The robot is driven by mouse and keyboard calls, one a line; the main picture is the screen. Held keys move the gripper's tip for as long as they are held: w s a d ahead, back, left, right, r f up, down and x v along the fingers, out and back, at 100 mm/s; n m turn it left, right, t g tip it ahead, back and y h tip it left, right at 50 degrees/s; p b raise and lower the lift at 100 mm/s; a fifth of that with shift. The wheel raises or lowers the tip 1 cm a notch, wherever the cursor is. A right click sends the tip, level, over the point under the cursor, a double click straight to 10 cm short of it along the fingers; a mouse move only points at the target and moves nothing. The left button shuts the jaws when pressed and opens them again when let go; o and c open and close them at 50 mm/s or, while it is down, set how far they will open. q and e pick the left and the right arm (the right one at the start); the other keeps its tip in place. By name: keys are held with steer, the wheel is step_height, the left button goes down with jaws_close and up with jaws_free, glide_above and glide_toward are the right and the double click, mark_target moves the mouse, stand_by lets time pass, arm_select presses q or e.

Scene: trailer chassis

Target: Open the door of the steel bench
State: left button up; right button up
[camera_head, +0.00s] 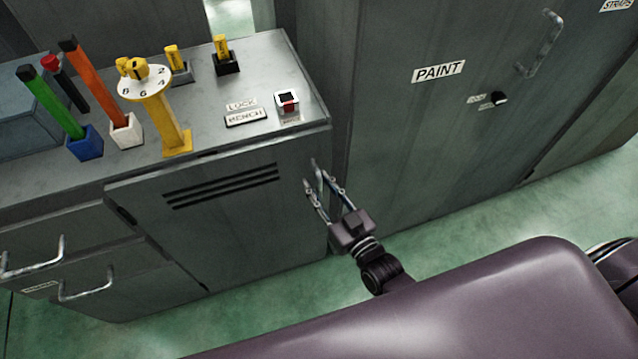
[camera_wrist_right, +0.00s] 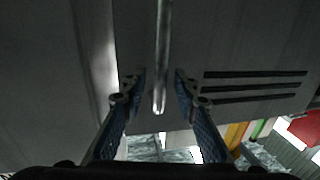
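The steel bench (camera_head: 60,185) stands at the left, its grey door (camera_head: 225,225) marked by three dark vent slots. The door looks closed. Its upright bar handle (camera_head: 318,172) is near the door's right edge, partly hidden by my right gripper (camera_head: 322,188). In the right wrist view the handle (camera_wrist_right: 163,50) runs down between the two fingertips of the right gripper (camera_wrist_right: 159,82). The fingers are open, one on each side of the bar, with a visible gap on both sides. My left gripper is not in view.
On the bench top are a red switch (camera_head: 287,102) by a LOCK BENCH label (camera_head: 245,116), a yellow dial stand (camera_head: 175,130), and coloured bars in holders. Drawers (camera_head: 75,255) are left of the door. A PAINT cabinet (camera_head: 430,130) stands close at the right. Green floor (camera_head: 260,295) lies in front.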

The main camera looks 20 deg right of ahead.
steer(key=shift+c, duration=0.6)
jaws_close()
